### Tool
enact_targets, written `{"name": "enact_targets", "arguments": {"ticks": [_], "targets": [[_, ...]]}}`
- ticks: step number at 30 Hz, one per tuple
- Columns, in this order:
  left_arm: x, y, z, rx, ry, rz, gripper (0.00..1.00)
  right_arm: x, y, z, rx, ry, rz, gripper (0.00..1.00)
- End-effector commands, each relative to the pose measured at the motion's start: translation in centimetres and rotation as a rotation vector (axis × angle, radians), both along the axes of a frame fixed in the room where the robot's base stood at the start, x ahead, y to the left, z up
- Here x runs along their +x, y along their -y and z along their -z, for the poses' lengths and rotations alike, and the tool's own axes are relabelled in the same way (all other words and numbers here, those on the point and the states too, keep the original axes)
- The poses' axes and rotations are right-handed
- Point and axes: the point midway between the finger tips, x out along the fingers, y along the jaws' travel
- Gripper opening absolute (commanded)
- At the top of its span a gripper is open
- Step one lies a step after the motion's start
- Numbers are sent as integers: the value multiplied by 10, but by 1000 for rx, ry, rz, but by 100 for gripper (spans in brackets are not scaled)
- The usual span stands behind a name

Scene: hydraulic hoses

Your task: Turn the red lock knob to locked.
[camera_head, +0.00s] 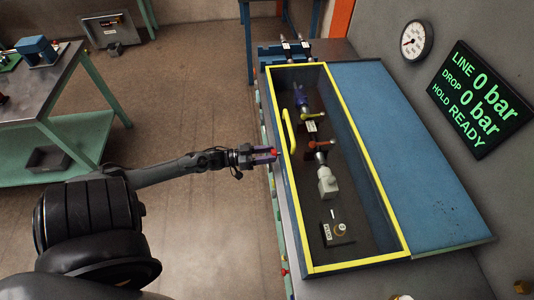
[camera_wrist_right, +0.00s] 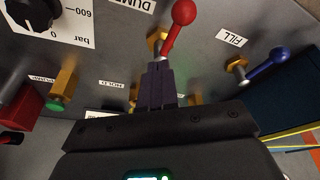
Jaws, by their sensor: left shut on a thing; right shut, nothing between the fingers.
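The red lock knob (camera_head: 275,153) sits at the left long side of the yellow-framed case (camera_head: 402,240) in the head view. Only a small red part of it shows at the fingertips. My left gripper (camera_head: 264,156) reaches in from the left and is shut on it. The knob's marking and exact angle are too small to read. My right gripper (camera_wrist_right: 158,88) shows only in the right wrist view, with its purple fingers shut and empty. It is in front of a grey panel, close below a red-balled lever (camera_wrist_right: 182,14).
The wall display (camera_head: 480,100) reads 0 bar and READY.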

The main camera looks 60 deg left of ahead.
Motion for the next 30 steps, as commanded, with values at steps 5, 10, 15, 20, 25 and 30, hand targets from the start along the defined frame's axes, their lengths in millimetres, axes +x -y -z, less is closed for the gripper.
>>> {"name": "enact_targets", "arguments": {"ticks": [5, 10, 15, 20, 25, 30], "targets": [[0, 0, -2, 118, 44, 0, 13, 0, 1, -6, -5, 0, -3, 0], [0, 1, -2, 263, 100, 1, 13, 0, 1, -11, -5, 0, -4, 0], [-1, 2, -1, 416, 156, 0, 13, 0, 1, -15, -5, 0, -3, 0], [-1, 2, -1, 557, 211, 0, 13, 0, 1, -18, -2, 0, -1, 0], [-1, 3, -1, 710, 268, 1, 13, 0, 0, -20, 0, 0, 1, 0], [-1, 3, 1, 860, 324, 1, 13, 0, -1, -22, 4, 0, 3, 0]]}}
